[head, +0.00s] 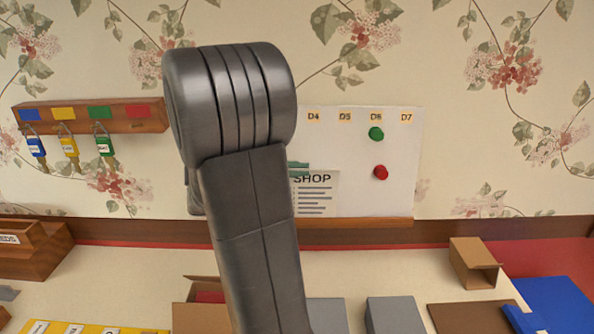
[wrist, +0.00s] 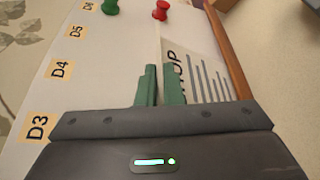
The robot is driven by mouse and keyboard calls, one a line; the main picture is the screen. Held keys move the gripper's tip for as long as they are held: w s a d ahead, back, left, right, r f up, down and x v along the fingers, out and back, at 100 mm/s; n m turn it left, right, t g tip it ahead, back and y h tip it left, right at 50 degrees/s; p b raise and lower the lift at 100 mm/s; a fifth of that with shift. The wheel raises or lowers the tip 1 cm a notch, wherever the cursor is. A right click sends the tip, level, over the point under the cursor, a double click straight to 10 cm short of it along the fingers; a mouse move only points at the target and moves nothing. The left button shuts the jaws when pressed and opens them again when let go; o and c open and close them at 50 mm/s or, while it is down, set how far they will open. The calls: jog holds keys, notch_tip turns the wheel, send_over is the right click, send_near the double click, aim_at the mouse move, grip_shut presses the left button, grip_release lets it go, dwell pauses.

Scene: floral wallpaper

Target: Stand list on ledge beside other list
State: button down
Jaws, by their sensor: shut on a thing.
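A white list headed SHOP (head: 315,195) is upright in front of the white board, right of my arm; its left part is hidden. Its lower edge is at or just above the brown ledge (head: 350,222); I cannot tell if it touches. In the wrist view my gripper (wrist: 160,70), with green fingers, is shut on the list (wrist: 205,75) near its side edge. The ledge (wrist: 228,50) runs along the list's bottom side there. Only a green finger part shows in the head view (head: 299,165). I see no second list; my arm covers much of the board.
The board (head: 345,145) carries labels D4 to D7, a green pin (head: 376,133) and a red pin (head: 381,172). A key rack (head: 95,116) hangs at left. Boxes, including a cardboard one (head: 473,262), stand on the table below. The ledge right of the list is clear.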

jog(key=c, duration=1.5)
grip_release()
jog(key=shift+a, duration=0.1)
jog(key=b+v, duration=0.1)
jog(key=v, duration=1.2)
jog(key=shift+s+a, duration=0.25)
jog(key=p+x, duration=0.1)
jog(key=x, duration=1.2)
jog(key=shift+w+d, duration=0.2)
jog(key=shift+d, duration=0.1)
jog(key=shift+w+d+r, duration=0.1)
jog(key=shift+d+r, duration=0.05)
jog(key=shift+w+p, duration=0.15)
jog(key=shift+p, duration=0.35)
